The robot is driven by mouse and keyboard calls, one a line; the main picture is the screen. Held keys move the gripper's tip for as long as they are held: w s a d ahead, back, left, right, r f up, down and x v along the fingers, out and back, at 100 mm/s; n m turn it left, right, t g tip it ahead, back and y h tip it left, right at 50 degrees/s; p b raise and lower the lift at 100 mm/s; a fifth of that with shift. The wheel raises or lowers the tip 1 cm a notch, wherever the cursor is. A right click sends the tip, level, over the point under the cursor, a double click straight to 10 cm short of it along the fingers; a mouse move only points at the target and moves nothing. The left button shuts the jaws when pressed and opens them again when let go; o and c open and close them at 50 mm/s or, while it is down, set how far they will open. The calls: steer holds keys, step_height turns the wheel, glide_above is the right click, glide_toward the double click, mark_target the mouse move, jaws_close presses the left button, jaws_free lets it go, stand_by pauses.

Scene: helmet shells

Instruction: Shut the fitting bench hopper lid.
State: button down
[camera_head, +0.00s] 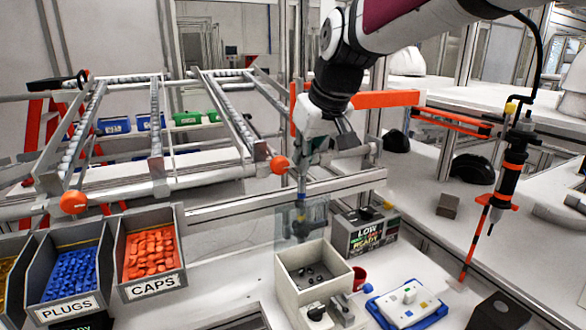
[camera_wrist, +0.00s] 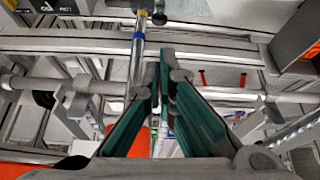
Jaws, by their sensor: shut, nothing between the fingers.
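The hopper (camera_head: 290,285) is an open-topped beige box on the bench in the head view, with small dark parts inside. A clear, see-through panel that looks like its lid (camera_head: 288,226) stands raised at the hopper's back edge, so the top is uncovered. My gripper (camera_head: 308,152) is above and behind the hopper, higher than the lid and apart from it. In the wrist view my gripper (camera_wrist: 164,54) shows green-padded fingers with tips together and nothing between them. A metal rod with a blue band (camera_wrist: 138,36) is just left of the tips. The hopper is not identifiable there.
A display box reading LOW and READY (camera_head: 362,238) stands right of the lid. A red cup (camera_head: 357,277) and a blue-edged tray (camera_head: 407,304) are right of the hopper. Bins of caps (camera_head: 151,283) and plugs (camera_head: 72,308) stand left. A roller rack (camera_head: 155,130) fills the left behind them.

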glide_above(299, 220)
steer(key=w, duration=0.4)
step_height(299, 220, down, 8)
steer(key=shift+s+a+p, duration=0.15)
steer(key=shift+a+p, duration=0.3)
